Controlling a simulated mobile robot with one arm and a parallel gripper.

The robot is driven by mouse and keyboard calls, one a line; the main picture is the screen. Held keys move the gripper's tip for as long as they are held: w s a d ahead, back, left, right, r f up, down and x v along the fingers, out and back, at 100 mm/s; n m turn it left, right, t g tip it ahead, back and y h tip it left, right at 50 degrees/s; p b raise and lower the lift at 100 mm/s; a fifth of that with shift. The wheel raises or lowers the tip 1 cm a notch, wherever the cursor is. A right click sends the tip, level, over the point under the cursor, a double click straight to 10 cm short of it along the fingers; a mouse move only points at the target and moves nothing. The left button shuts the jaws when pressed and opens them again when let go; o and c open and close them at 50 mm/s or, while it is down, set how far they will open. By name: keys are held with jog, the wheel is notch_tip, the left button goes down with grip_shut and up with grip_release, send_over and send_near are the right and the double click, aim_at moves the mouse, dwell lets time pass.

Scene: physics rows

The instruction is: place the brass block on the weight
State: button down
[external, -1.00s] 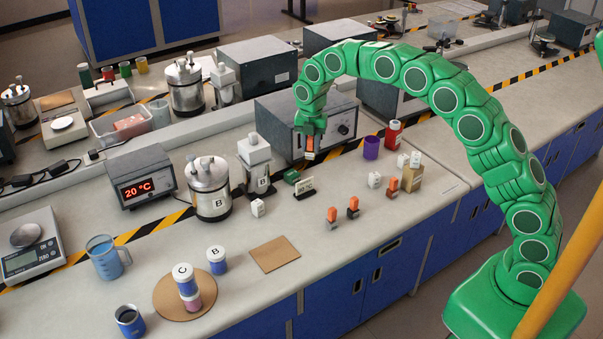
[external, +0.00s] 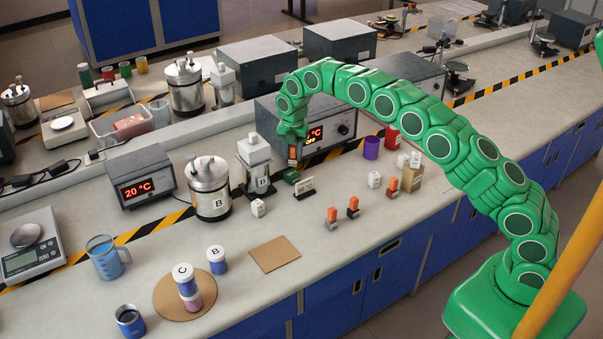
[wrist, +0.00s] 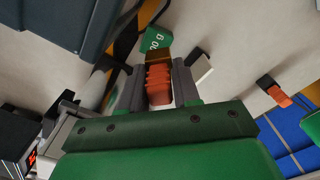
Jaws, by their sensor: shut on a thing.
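My gripper (external: 293,148) points down over the far side of the bench. In the wrist view its fingers (wrist: 158,88) are shut on the brass block (wrist: 158,57), which has an orange ribbed grip. The block also shows under the gripper in the external view (external: 293,154). The weight (external: 291,176) is a small green block on the bench, just below the held block. In the wrist view the weight (wrist: 157,40) shows a white gram marking, right beyond the brass end. I cannot tell whether the two touch.
A small sign (external: 304,187) stands close right of the weight. A tall flask-like vessel (external: 256,165) stands to its left and a heater box (external: 345,128) behind. Orange-topped blocks (external: 332,217) (external: 353,207) stand nearer the front.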

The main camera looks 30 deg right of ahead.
aim_at(292, 163)
jog(key=shift+w+a+f, duration=0.1)
jog(key=shift+w+f, duration=0.05)
jog(key=shift+f, duration=0.25)
jog(key=shift+w+a+f, duration=0.1)
jog(key=shift+w+f, duration=0.05)
jog(key=shift+f, duration=0.25)
jog(key=shift+d+f, duration=0.1)
jog(key=shift+f, duration=1.05)
jog(key=shift+f, duration=0.3)
jog(key=shift+f, duration=0.1)
jog(key=c, duration=1.1)
grip_release()
jog(key=shift+o, duration=1.4)
jog(key=shift+s+f, duration=0.1)
jog(key=shift+f, duration=0.05)
